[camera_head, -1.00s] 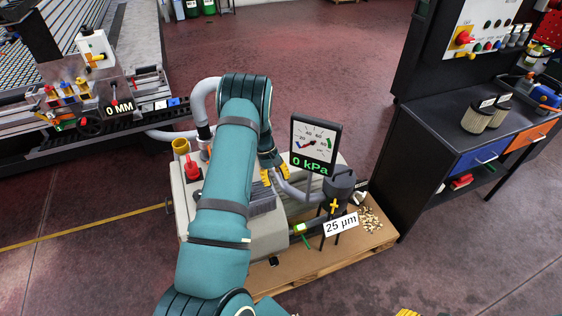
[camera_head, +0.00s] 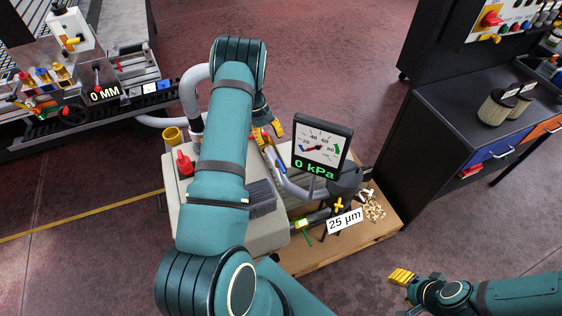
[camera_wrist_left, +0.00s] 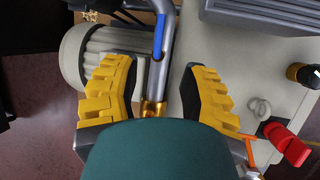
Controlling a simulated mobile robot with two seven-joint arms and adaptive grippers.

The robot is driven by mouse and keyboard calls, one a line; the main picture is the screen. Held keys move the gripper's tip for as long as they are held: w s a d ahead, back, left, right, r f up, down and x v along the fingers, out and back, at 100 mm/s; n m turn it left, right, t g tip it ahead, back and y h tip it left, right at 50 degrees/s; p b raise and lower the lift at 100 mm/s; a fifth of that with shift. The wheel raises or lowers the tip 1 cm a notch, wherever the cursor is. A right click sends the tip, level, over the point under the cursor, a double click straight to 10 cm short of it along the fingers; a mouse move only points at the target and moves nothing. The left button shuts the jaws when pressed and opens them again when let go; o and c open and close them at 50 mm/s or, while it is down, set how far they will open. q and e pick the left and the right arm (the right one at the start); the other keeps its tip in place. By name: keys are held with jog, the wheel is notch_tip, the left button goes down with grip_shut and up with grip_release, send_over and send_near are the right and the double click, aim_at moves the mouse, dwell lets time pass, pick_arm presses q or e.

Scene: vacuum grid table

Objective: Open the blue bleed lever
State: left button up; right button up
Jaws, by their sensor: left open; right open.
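The blue bleed lever (camera_wrist_left: 159,36) shows in the left wrist view as a slim blue handle lying along a grey pipe (camera_wrist_left: 163,75), above a brass fitting (camera_wrist_left: 152,107). In the head view a small bit of the lever (camera_head: 280,166) shows just beyond my left fingertips. My left gripper (camera_wrist_left: 157,85) is open and empty, its yellow fingers on either side of the pipe, with the lever ahead between them. In the head view my left gripper (camera_head: 267,137) is over the pump unit, partly hidden by its arm. My right gripper (camera_head: 402,277) is open and empty at lower right.
A gauge (camera_head: 320,147) reading 0 kPa and a dark filter canister (camera_head: 344,181) stand right of my left gripper. A red knob (camera_head: 184,163) sits on the pump housing. A workbench (camera_head: 455,120) stands at right. The floor between is clear.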

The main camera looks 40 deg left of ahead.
aim_at(282, 167)
pick_arm(q)
jog(key=x, duration=1.3)
jog(key=shift+o, duration=0.3)
grip_shut()
